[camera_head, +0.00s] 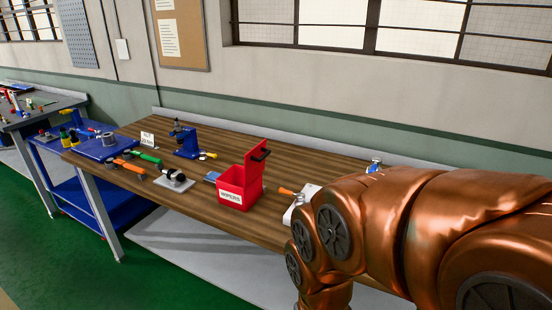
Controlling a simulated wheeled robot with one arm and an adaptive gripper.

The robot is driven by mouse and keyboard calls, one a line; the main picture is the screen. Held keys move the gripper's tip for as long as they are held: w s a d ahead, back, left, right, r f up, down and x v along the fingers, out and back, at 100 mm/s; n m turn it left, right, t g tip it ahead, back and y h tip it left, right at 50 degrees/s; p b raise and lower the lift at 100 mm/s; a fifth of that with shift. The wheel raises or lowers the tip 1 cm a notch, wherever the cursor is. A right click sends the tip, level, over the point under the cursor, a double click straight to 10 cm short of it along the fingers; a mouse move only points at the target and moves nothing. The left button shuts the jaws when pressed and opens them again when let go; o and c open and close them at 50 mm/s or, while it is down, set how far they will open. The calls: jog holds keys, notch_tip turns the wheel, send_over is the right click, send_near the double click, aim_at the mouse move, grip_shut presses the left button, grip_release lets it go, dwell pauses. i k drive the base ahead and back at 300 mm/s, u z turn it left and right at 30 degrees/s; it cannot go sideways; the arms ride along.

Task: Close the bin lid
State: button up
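A red bin (230,199) with a white label that seems to read "WIPERS" stands on the wooden workbench (205,214), near its front edge. Its red lid (255,176) stands up, open, at the bin's right side, with a black handle (261,155) near the top. My copper-coloured arm fills the right of the view, to the right of the bin and apart from it in the picture. My gripper is not in view; the end of the arm runs out of the bottom of the picture.
An orange-handled tool (287,192) and a white sheet or plate (298,206) lie right of the bin. A grey-based metal part (175,180), a blue press (187,141) and hand tools lie left. A blue cart (80,194) stands at the left. The wall runs behind.

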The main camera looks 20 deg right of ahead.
aim_at(254, 160)
jog(key=z, duration=0.4)
jog(key=i, duration=1.1)
jog(key=z, duration=1.4)
jog(key=k, duration=0.9)
jog(key=u, duration=1.55)
jog(key=i, duration=0.5)
jog(key=z, duration=0.05)
